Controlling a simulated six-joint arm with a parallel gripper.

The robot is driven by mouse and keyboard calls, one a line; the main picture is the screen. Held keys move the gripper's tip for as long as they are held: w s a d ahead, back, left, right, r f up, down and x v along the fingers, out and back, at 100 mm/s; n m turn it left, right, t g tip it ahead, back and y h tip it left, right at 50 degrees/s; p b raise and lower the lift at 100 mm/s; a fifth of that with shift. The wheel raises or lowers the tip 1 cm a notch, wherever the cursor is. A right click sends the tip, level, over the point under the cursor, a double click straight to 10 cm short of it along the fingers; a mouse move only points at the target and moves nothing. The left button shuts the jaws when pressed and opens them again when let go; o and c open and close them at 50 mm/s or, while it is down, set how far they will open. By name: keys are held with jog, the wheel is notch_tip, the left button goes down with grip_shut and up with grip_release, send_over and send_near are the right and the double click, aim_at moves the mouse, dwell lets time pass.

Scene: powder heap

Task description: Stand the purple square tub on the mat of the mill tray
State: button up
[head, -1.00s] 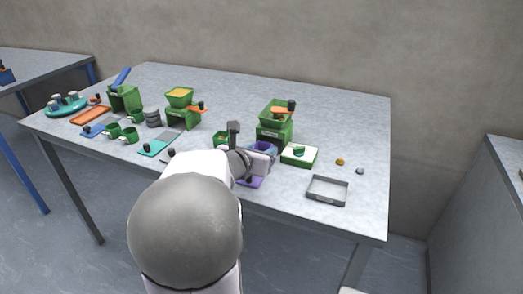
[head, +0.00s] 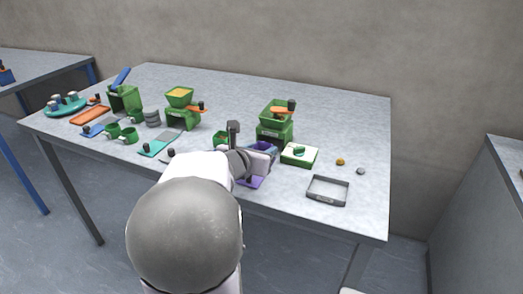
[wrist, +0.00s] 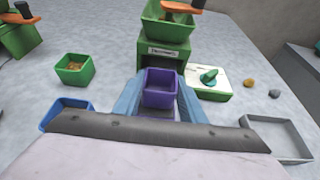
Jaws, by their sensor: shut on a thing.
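The purple square tub (wrist: 158,88) is upright and empty-looking between the fingers of my gripper (wrist: 160,98), which is shut on it. The tub (head: 264,147) also shows in the head view, partly hidden behind my gripper (head: 258,160). It is directly in front of a green mill (wrist: 163,55) with an orange handle.
A green tub (wrist: 75,70) with brown contents and a blue container (wrist: 66,113) are to the left. A white-topped green box (wrist: 209,84) and an empty grey tray (wrist: 275,138) are to the right. A second green mill (head: 182,108) stands farther left.

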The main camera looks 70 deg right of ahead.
jog(key=shift+f+b, duration=0.5)
jog(key=shift+b, duration=0.05)
jog(key=o, duration=1.5)
jog(key=shift+s, duration=0.15)
jog(key=shift+c, duration=0.6)
jog(key=shift+d+r+p, duration=0.15)
jog(key=shift+r+p, duration=0.55)
jog(key=shift+p, duration=0.05)
jog(key=shift+o, duration=0.6)
notch_tip(320, 180, up, 2)
jog(key=shift+s+r+p, duration=0.1)
jog(key=shift+r+p, duration=0.05)
jog(key=shift+p, duration=0.6)
jog(key=shift+w+r+p, duration=0.2)
jog(key=shift+r+p, duration=1.35)
jog(key=shift+r, duration=0.15)
